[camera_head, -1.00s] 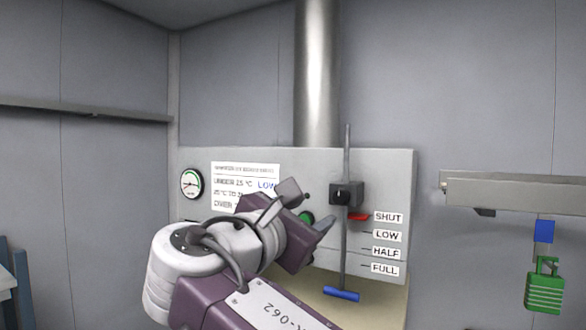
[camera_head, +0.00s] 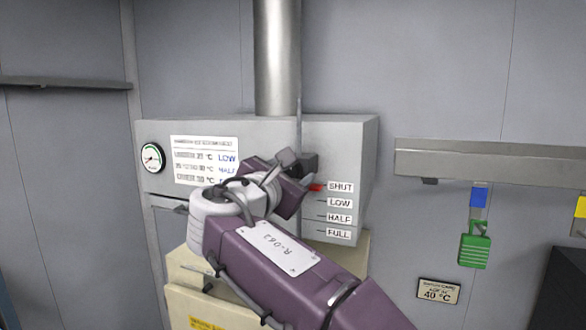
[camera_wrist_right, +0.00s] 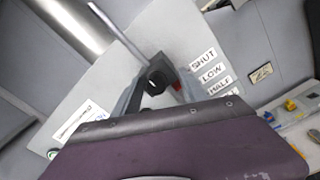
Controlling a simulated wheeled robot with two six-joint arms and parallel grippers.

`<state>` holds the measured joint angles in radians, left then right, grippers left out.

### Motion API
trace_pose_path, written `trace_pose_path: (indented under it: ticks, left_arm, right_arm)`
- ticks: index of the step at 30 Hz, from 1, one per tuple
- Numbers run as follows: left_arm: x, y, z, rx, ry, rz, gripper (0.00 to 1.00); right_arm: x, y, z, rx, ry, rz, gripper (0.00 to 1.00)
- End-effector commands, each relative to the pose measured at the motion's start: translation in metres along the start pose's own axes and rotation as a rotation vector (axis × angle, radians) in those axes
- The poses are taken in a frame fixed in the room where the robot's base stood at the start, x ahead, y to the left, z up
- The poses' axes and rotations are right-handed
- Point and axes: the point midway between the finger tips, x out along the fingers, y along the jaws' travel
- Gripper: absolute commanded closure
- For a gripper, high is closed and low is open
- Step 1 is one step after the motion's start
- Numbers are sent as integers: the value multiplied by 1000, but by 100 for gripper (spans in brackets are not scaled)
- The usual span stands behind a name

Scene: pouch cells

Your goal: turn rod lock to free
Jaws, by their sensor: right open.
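The rod lock is a dark block (camera_head: 308,162) on a thin upright grey rod (camera_head: 300,118) in front of the grey panel. In the right wrist view its round black knob (camera_wrist_right: 158,80) faces me. A red pointer (camera_head: 316,188) on the rod is level with the SHUT label (camera_head: 341,187). My right gripper (camera_head: 298,172) is open at the lock and partly covers it. In the wrist view its fingers (camera_wrist_right: 157,88) stand either side of the knob; I cannot tell whether they touch it. The rod's lower end is hidden behind my arm. My left gripper is out of view.
The panel (camera_head: 365,150) carries a gauge (camera_head: 152,157), a temperature sign (camera_head: 204,160) and LOW, HALF and FULL labels. A metal pipe (camera_head: 276,60) rises behind it. At right, a shelf (camera_head: 490,162) has a green padlock (camera_head: 475,249) hanging below.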

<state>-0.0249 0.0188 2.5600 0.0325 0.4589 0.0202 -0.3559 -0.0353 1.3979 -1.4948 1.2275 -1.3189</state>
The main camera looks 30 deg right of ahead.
Motion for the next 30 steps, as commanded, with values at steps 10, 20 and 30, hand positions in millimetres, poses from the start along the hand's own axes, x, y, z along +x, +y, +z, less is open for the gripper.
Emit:
trace_pose_path:
  ticks: [10, 20, 30]
  left_arm:
    - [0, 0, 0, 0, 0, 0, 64]
    - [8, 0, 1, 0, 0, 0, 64]
    - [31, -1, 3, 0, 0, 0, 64]
  right_arm:
    - [0, 0, -1, -1, 1, 1, 100]
    - [0, -1, -3, 68, 0, 0, 100]
    - [0, -2, -5, 341, 0, -1, 100]
